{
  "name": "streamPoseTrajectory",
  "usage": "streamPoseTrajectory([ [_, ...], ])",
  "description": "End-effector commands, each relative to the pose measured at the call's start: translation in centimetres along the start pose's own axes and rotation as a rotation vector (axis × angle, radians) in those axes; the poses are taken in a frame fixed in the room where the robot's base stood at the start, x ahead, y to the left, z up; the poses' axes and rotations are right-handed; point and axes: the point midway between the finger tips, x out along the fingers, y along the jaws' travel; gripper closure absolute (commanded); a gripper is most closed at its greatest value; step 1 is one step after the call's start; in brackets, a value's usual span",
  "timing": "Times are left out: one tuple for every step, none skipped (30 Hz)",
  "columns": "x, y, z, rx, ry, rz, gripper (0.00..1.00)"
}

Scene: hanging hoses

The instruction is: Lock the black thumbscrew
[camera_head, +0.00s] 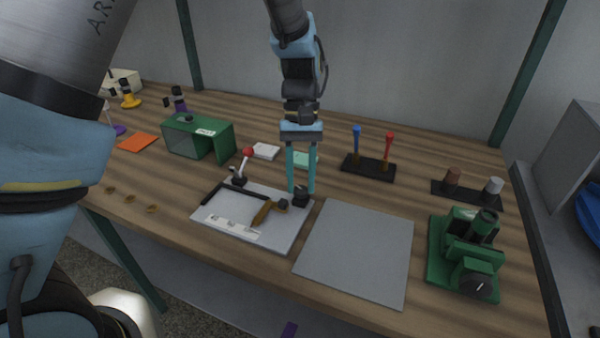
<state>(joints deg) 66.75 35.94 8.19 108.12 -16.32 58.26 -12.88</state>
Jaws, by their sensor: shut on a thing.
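My gripper (302,191) points straight down over the right back corner of a light grey board (275,238). Its two teal fingers are closed around a small black knob, which looks like the black thumbscrew (301,199). The fingers hide part of the knob, and its turn angle cannot be told. Just left of it on the board lie a brown-gold lever (263,212) with a small dark end piece, a black bar (241,191) and a white label strip (232,227).
A red-tipped lever (246,155) stands at the board's back left. A flat grey plate (357,249) lies to the right, then a green fixture (463,257) with a black dial. Behind stand a black base (369,168) with blue and red pegs and a green box (217,139).

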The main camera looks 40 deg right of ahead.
Motion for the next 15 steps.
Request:
streamPoseTrajectory([
  [-0.33, 0.06, 0.07, 0.043, 0.000, -0.017, 1.00],
  [-0.33, 0.07, 0.07, 0.068, 0.000, -0.027, 1.00],
  [-0.33, 0.11, 0.07, 0.104, 0.001, -0.042, 1.00],
  [-0.32, 0.15, 0.08, 0.130, 0.001, -0.053, 1.00],
  [-0.32, 0.15, 0.06, 0.156, 0.001, -0.064, 1.00],
  [-0.30, 0.21, 0.06, 0.193, 0.001, -0.079, 1.00],
  [-0.29, 0.25, 0.07, 0.218, 0.001, -0.090, 1.00],
  [-0.29, 0.27, 0.05, 0.245, 0.002, -0.101, 1.00],
  [-0.29, 0.33, 0.07, 0.280, 0.002, -0.115, 1.00],
  [-0.29, 0.36, 0.07, 0.307, 0.003, -0.126, 1.00],
  [-0.28, 0.39, 0.08, 0.334, 0.003, -0.137, 1.00],
  [-0.27, 0.40, 0.07, 0.368, 0.003, -0.152, 1.00],
  [-0.25, 0.45, 0.09, 0.395, 0.003, -0.162, 1.00],
  [-0.24, 0.48, 0.10, 0.422, 0.003, -0.174, 1.00],
  [-0.22, 0.50, 0.11, 0.456, 0.003, -0.188, 1.00],
])
